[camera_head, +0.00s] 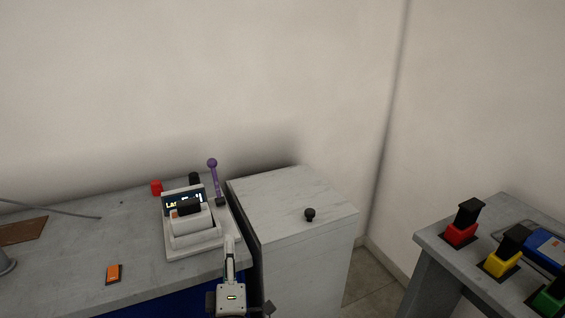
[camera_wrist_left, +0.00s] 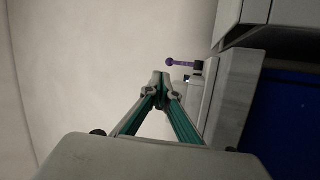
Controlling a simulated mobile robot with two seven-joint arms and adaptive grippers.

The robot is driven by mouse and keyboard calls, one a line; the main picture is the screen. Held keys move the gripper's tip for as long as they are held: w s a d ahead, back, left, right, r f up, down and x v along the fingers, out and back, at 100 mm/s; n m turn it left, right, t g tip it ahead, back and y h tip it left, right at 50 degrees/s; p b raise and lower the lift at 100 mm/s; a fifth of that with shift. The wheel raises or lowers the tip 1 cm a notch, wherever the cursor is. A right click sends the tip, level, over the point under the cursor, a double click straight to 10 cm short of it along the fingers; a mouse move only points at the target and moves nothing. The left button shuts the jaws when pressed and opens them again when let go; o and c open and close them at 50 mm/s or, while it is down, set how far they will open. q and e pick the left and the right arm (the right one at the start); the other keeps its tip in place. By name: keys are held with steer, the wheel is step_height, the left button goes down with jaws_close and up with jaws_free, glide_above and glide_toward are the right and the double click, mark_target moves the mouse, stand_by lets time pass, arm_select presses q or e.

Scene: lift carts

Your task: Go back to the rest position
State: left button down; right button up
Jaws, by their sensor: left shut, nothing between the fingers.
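My left gripper (camera_head: 230,240) shows at the bottom of the head view, just right of the grey workbench's device and left of the white cabinet. It is shut and empty. In the left wrist view its green-edged fingers (camera_wrist_left: 160,80) meet at the tips, with nothing between them. A purple lever (camera_head: 214,175) stands behind the device and also shows past the fingertips in the wrist view (camera_wrist_left: 182,63). My right gripper is in neither view.
A grey workbench (camera_head: 70,270) holds a white device with a display (camera_head: 195,245), a red button (camera_head: 156,187) and an orange switch (camera_head: 113,273). A white cabinet (camera_head: 300,255) with a black knob (camera_head: 310,214) stands alongside. Another table (camera_head: 440,247) at right bears red, yellow and green connectors.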

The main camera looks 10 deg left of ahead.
arm_select(q)
steer(key=s+d+f+m+g+h, duration=0.1)
steer(key=s+d+f+m+h, duration=0.3)
steer(key=s+f+m+h, duration=0.5)
steer(key=s+a+f+m+g, duration=0.2)
steer(key=s+f+m+g, duration=0.2)
steer(key=f, duration=0.5)
steer(key=s+a+f+m+g, duration=0.1)
steer(key=s+f+m+g, duration=0.4)
steer(key=s+f+m, duration=0.4)
steer(key=shift+s+a+m+y, duration=0.25)
steer(key=shift+a+m+y, duration=0.1)
steer(key=shift+m, duration=0.15)
